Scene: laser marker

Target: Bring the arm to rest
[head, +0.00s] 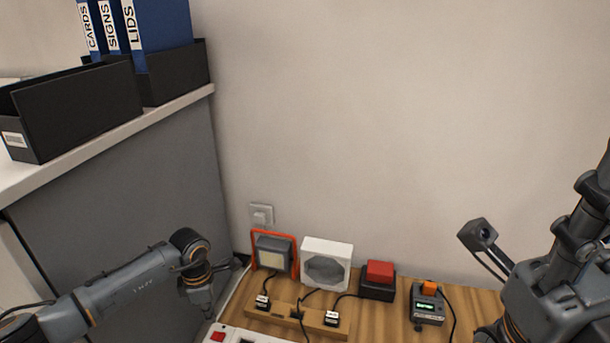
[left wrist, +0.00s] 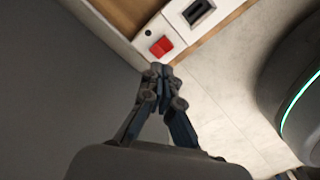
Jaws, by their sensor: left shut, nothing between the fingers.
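My left arm comes in from the left in the head view and bends down at the table's left edge. My left gripper (head: 207,310) points down there, beside the white strip with a red switch. In the left wrist view my left gripper (left wrist: 162,72) is shut, with its fingertips together and nothing between them. Its tips show just below the red switch (left wrist: 161,47) in the picture; I cannot tell the height gap. My right arm stands at the right edge of the head view, and its fingers are out of the picture.
The wooden table (head: 385,325) holds a white fan-like box (head: 326,264), a red-topped button box (head: 379,281), a small device with a green display (head: 428,304) and a cabled wooden strip. A grey cabinet (head: 150,180) stands left. Pale floor (left wrist: 235,95) lies beside the table.

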